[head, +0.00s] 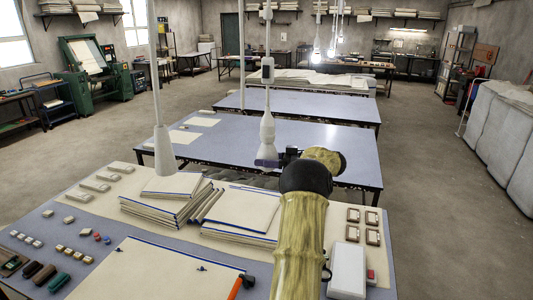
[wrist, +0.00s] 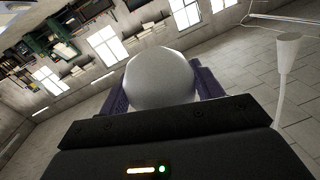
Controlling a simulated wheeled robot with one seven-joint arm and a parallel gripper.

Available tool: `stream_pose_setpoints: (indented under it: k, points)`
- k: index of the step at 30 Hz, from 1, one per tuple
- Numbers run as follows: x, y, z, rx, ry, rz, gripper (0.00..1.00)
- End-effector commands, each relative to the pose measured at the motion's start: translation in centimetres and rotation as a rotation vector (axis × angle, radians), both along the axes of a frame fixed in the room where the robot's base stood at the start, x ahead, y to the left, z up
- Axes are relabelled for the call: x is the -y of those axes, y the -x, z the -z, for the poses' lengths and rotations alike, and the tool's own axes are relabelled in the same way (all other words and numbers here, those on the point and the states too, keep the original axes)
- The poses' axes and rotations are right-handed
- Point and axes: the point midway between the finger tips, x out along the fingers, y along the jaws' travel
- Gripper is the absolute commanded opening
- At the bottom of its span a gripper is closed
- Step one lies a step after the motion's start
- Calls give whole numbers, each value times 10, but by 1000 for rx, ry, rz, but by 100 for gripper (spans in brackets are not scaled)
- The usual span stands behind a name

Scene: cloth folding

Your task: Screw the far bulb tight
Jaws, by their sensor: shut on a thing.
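Two pendant lamp holders hang near me in the head view. The near holder (head: 163,150) is a white cone on a white stem, with no bulb showing below it. The far holder (head: 267,130) is a slim white fitting on a cord. My gripper (head: 267,162) is directly below it, with its purple fingers level with its lower end. In the wrist view my gripper (wrist: 162,90) is shut on a round white bulb (wrist: 160,76), one finger on each side. The bulb is unlit. Its base and the join with the holder are hidden. The near holder also shows in the wrist view (wrist: 288,45).
A bench (head: 75,225) below holds stacked cloth-like sheets (head: 165,205), small blocks and a white box (head: 347,268). More blue-topped tables (head: 310,140) stand behind. Lit bulbs (head: 316,52) hang farther back. The air around my gripper looks clear apart from the hanging fittings.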

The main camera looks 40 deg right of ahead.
Motion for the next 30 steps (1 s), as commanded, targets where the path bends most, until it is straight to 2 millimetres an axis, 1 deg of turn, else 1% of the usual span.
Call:
stream_pose_setpoints:
  k: [6,19,20,22,23,30]
  points:
    - [0,-1,0,1,1,-58,42]
    - [-1,-1,0,2,1,-70,42]
    - [-1,-1,0,2,1,-70,67]
    - [-1,-1,0,2,1,-70,81]
    - [-1,-1,0,2,1,-70,85]
    - [-1,0,0,1,1,-68,85]
